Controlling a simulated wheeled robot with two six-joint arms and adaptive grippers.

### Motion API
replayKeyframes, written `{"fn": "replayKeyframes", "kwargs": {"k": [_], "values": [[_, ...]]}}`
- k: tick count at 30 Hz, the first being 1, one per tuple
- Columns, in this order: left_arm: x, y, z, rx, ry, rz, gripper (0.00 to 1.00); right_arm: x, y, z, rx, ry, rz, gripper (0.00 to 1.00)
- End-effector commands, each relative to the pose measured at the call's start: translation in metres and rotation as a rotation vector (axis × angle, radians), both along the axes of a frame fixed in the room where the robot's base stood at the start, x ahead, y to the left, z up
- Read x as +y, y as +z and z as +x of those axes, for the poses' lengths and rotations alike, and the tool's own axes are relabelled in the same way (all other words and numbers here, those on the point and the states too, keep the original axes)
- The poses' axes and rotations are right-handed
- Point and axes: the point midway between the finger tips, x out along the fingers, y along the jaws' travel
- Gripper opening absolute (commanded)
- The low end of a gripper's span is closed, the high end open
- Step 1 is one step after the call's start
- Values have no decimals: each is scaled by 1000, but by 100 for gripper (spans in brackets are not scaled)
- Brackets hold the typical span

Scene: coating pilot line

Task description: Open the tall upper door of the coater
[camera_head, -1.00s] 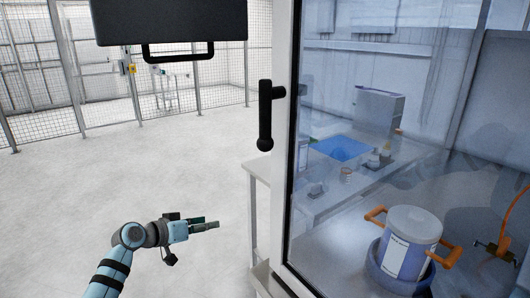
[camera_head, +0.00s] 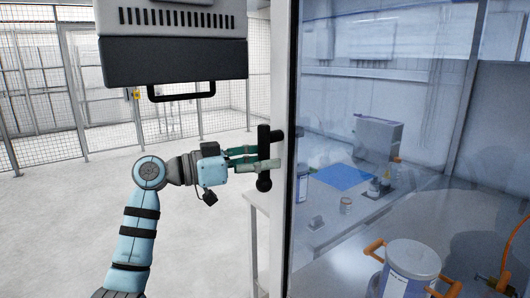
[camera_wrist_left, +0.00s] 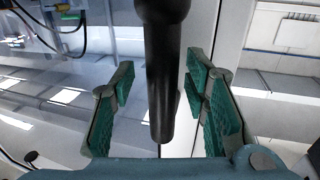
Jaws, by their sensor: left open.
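The tall upper door is a glass panel (camera_head: 340,120) in a white frame, and it looks shut. Its black upright handle (camera_head: 264,140) is on the left frame edge. My left gripper (camera_head: 266,158) is at the handle in the head view, with its green fingers open. In the left wrist view the handle (camera_wrist_left: 163,75) hangs between the two open finger pads of the left gripper (camera_wrist_left: 162,105), with gaps on both sides. The pads are not closed on it. My right gripper is not in view.
A dark grey box with a black bar handle (camera_head: 182,92) is at the upper left. Behind the glass are a white pot with orange handles (camera_head: 412,262), a blue mat (camera_head: 343,176) and small jars. The floor at left (camera_head: 65,230) is clear.

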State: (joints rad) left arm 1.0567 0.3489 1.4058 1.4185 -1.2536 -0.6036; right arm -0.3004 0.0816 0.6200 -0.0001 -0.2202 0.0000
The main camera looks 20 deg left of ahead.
Motion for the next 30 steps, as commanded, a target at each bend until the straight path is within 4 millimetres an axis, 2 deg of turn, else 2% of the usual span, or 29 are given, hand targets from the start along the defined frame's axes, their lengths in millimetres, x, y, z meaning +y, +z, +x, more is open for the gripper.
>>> {"fn": "replayKeyframes", "kwargs": {"k": [3, 10, 11, 18, 30], "values": [[-6, 0, 4, 2, -1, -1, 42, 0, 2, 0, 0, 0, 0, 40], [-7, -1, 5, 1, 1, -1, 42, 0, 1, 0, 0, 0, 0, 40], [-7, -1, 5, 1, 1, -1, 39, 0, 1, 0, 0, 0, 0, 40], [-7, -1, 5, 1, 1, -1, 0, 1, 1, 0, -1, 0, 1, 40], [-7, -1, 5, 7, 1, -10, 0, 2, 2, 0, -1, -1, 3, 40]]}}
